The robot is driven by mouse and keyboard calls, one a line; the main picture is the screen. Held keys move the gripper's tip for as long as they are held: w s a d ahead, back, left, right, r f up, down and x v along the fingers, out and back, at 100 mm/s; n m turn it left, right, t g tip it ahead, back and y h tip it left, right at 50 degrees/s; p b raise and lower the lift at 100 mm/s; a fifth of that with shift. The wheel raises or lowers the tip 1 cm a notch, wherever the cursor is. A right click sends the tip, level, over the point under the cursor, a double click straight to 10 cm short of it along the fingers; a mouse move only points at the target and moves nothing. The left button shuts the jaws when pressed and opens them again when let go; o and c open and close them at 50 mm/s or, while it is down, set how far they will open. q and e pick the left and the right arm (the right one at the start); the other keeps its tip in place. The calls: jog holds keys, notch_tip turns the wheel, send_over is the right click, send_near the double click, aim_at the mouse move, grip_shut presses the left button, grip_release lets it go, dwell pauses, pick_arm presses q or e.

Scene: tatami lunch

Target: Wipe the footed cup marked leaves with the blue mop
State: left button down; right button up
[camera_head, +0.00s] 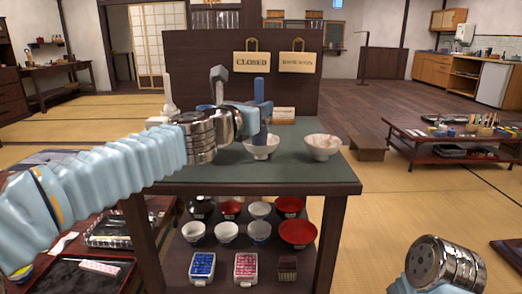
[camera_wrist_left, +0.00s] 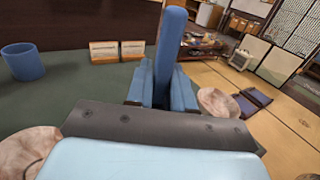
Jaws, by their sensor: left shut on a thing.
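My left gripper (camera_head: 258,113) is shut on the blue mop (camera_head: 259,90), which stands about upright. The mop's handle (camera_wrist_left: 171,45) also shows between the blue fingers in the left wrist view; its lower end is hidden there. In the head view the mop's lower part is directly over or in a pale bowl-shaped cup (camera_head: 260,151); I cannot tell whether it touches. A second pale cup with brownish marks (camera_head: 323,149) stands to its right on the green table top. I cannot make out which cup bears leaves. My right gripper is out of frame.
A blue cup (camera_wrist_left: 22,62) and two small cards (camera_wrist_left: 104,52) stand farther back on the table (camera_head: 300,178). A dark panel with hanging signs (camera_head: 252,62) rises behind. Bowls and boxes fill the shelf below (camera_head: 228,233). The table's right front is clear.

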pick_arm(q)
jog(key=shift+m+g+h, duration=0.3)
jog(key=shift+m+h, duration=0.1)
jog(key=shift+h, duration=0.1)
